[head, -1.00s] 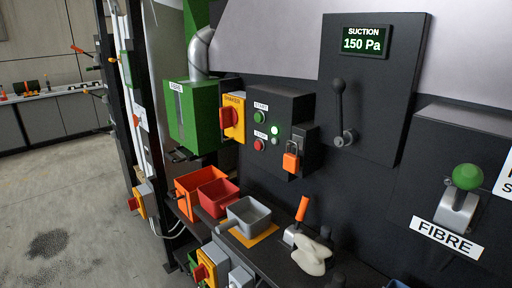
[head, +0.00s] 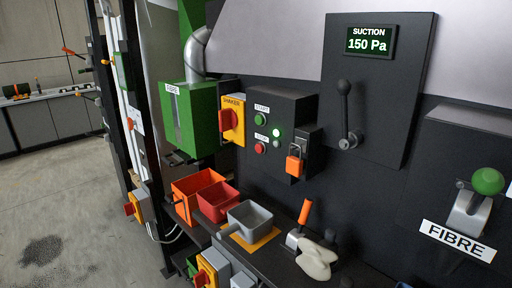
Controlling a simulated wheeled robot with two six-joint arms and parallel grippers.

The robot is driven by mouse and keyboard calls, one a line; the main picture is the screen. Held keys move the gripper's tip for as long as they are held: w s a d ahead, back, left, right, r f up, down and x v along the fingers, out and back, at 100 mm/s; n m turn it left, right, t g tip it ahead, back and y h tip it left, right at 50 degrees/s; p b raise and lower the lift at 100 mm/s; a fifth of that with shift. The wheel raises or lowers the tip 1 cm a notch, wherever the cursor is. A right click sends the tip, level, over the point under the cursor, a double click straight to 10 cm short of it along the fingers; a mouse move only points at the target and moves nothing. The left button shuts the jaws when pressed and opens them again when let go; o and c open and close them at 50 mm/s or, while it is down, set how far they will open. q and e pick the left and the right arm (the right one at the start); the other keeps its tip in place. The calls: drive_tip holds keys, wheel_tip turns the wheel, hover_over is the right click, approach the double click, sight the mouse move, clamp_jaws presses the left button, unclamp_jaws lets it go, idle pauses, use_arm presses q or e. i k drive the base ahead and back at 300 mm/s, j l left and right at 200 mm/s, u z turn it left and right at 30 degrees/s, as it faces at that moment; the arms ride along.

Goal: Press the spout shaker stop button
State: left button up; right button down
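In the head view, a black control box (head: 285,112) is mounted on the dark machine wall. It carries a green button (head: 261,118) labelled START and a red button (head: 260,148) below it, beside a small STOP label. A white-green lamp (head: 277,132) beside the buttons is lit. A yellow isolator with a red handle (head: 228,120), labelled SHAKER, sits just left of the box. An orange padlock (head: 294,165) hangs at its right. Neither of my grippers shows in this view.
Orange (head: 187,187), red (head: 217,203) and grey (head: 250,220) bins stand on the shelf below. An orange-handled tool (head: 304,212) and pale gloves (head: 317,261) lie right of them. A green fibre box (head: 187,120) hangs at left. Open floor (head: 60,215) lies at the left.

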sight(259, 148)
drive_tip(key=i+j+z, duration=0.1)
drive_tip(key=j, duration=0.25)
drive_tip(key=i+j+z, duration=0.1)
drive_tip(key=j, duration=0.25)
drive_tip(key=i+j, duration=0.25)
drive_tip(key=j, duration=0.15)
drive_tip(key=i+j+z, duration=0.15)
drive_tip(key=j, duration=0.25)
drive_tip(key=i+j+z, duration=0.1)
drive_tip(key=j, duration=0.25)
